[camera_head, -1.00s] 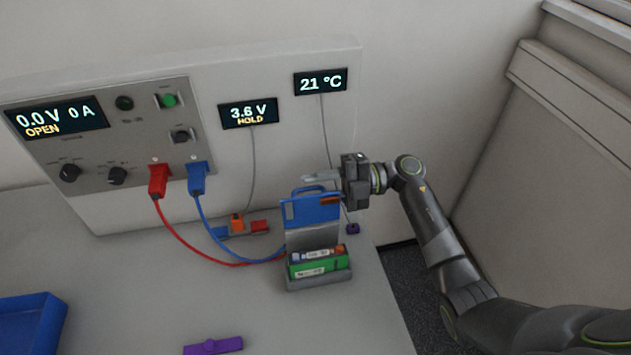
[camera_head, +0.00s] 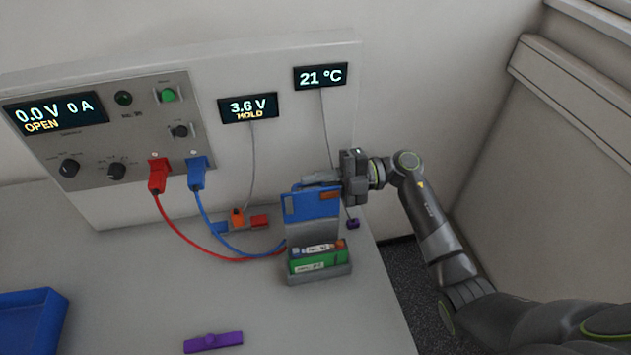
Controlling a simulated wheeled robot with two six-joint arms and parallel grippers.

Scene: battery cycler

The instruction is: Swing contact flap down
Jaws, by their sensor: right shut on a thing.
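The contact flap (camera_head: 312,208) is a blue panel with a grey lower part. It stands upright at the back of a grey battery holder (camera_head: 322,277). A green battery (camera_head: 320,261) lies in the holder, with a blue-and-orange label strip behind it. My right gripper (camera_head: 318,182) reaches in from the right at the flap's top edge and is shut on the flap's handle, which its fingers mostly hide. My left gripper is not in view.
Red (camera_head: 158,177) and blue (camera_head: 197,175) plugs sit in the cycler panel, their cables running to the holder. An orange-and-red probe piece (camera_head: 238,217) lies behind the holder. A purple piece (camera_head: 213,343) and a blue tray (camera_head: 33,325) lie at the front and left.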

